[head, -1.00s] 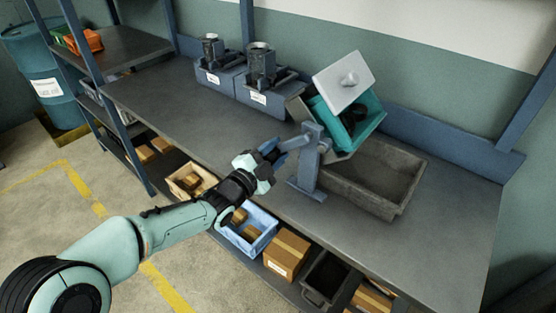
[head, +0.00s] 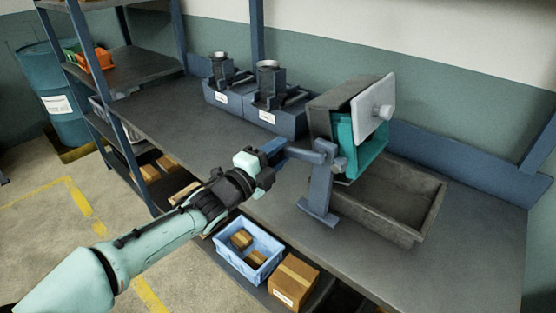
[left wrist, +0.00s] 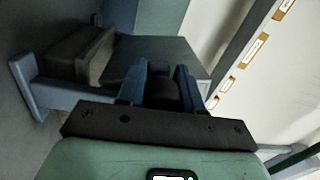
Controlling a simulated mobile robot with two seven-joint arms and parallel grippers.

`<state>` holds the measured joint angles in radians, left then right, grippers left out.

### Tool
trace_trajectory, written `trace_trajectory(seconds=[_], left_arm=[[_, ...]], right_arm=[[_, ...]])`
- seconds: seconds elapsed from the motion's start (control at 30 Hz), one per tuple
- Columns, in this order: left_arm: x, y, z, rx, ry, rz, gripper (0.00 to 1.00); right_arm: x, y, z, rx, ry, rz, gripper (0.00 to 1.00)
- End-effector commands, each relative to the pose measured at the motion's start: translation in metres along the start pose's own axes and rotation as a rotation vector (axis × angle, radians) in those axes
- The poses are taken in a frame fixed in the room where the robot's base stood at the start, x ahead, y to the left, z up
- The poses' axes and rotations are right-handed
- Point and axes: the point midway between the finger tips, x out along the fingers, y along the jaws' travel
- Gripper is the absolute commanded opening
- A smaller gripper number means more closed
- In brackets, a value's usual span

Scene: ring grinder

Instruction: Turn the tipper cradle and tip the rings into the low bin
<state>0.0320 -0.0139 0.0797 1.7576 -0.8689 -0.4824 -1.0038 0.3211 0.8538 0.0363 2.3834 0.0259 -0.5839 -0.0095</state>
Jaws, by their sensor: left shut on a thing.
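The tipper cradle (head: 340,97) is a grey tilted holder on a blue-grey stand (head: 319,195). It carries a teal box (head: 344,136), with a pale plate with a round knob (head: 371,110) standing steeply on its right side. My left gripper (head: 273,149) is shut on the crank handle at the end of the cradle's arm (head: 305,151). In the left wrist view a dark grip (left wrist: 161,93) sits between the blue fingers. The low bin (head: 416,233) is grey, below and right of the cradle, and its visible floor looks bare. No rings are visible. My right gripper is not in view.
Two blue-grey machines (head: 277,107) stand at the back of the workbench (head: 165,110). A shelf rack is at the left. A blue crate (head: 249,255) and a cardboard box (head: 294,281) sit below the bench front.

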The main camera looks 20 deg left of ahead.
Motion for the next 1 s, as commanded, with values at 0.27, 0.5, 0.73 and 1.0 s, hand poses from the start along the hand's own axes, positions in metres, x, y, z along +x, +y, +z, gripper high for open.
trace_trajectory(seconds=[0.27, 0.5, 0.73, 1.0], left_arm=[[0.001, -0.016, -0.004, 0.141, 0.014, -0.010, 0.00], [0.002, -0.027, -0.006, 0.261, 0.020, -0.010, 0.00], [0.002, -0.038, -0.008, 0.376, 0.027, -0.011, 0.00], [0.003, -0.050, -0.013, 0.511, 0.035, -0.012, 0.00]], right_arm=[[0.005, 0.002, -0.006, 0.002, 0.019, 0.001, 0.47], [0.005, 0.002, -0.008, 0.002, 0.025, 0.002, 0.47], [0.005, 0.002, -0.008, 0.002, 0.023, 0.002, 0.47], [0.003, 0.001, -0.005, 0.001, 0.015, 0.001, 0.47]])
